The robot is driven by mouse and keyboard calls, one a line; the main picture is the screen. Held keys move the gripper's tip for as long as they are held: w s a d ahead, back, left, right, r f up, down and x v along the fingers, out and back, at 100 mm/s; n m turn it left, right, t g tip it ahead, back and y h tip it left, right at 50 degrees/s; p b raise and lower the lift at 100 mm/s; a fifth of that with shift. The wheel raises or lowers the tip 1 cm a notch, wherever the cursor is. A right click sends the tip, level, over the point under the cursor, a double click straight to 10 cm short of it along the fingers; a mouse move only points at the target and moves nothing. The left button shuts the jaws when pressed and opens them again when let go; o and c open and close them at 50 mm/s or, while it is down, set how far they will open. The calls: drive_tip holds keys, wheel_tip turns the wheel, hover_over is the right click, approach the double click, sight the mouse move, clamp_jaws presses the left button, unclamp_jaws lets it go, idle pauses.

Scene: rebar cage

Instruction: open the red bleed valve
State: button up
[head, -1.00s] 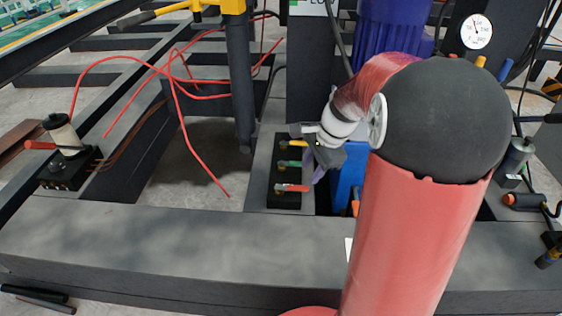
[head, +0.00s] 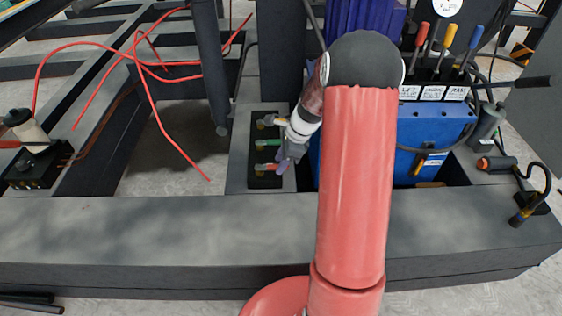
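A black valve block (head: 256,180) on the grey frame carries a column of small valves with coloured handles. The red handle (head: 264,167) is nearest to me, pointing right.
A blue unit (head: 428,135) with red, yellow and blue levers (head: 449,37) stands right of my arm. A grey beam (head: 150,235) runs across the front. Red hoses (head: 150,95) loop at left, near a black box with a white cylinder (head: 27,130).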

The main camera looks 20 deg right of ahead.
drive_tip(key=shift+f, duration=0.1)
clamp_jaws()
drive_tip(key=shift+w, duration=0.1)
idle(0.4)
